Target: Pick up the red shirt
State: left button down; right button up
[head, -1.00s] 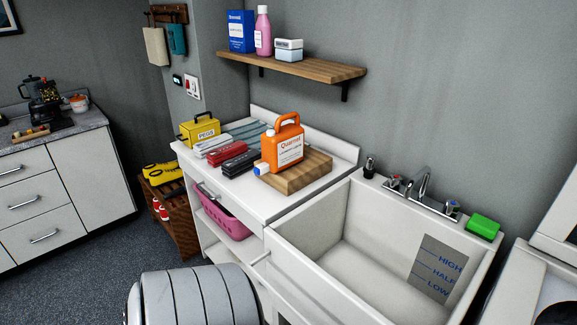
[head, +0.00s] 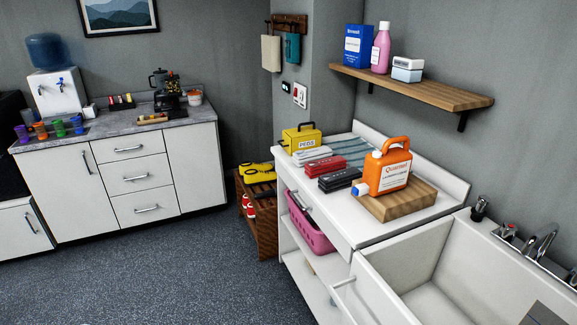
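A red folded cloth item (head: 325,166), which looks like the red shirt, lies flat on the white counter (head: 372,230). It sits between a light grey folded item (head: 312,153) behind it and a black folded item (head: 340,178) in front of it. A striped grey-green cloth (head: 350,150) lies to their right. Neither of my grippers shows in the head view.
An orange jug (head: 388,168) stands on a wooden board (head: 397,202) right of the folded items. A yellow box (head: 302,138) is behind them. A white sink (head: 440,270) adjoins at the right. A pink basket (head: 308,225) sits on the shelf below. Dark floor (head: 180,275) is open at left.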

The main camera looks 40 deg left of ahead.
aim_at(314, 168)
jog(key=u, duration=0.95)
jog(key=i+j+z, duration=0.1)
jog(key=i+j, duration=0.35)
jog(key=j, duration=0.15)
jog(key=i+j+z, duration=0.15)
jog(key=i+j, duration=0.3)
jog(key=j, duration=0.2)
jog(key=i+j+z, duration=0.15)
jog(key=i+j, duration=0.3)
jog(key=j, duration=0.25)
jog(key=i+j+z, duration=0.15)
jog(key=j, duration=0.2)
jog(key=i+j, duration=0.2)
jog(key=j, duration=0.2)
jog(key=l+z, duration=0.05)
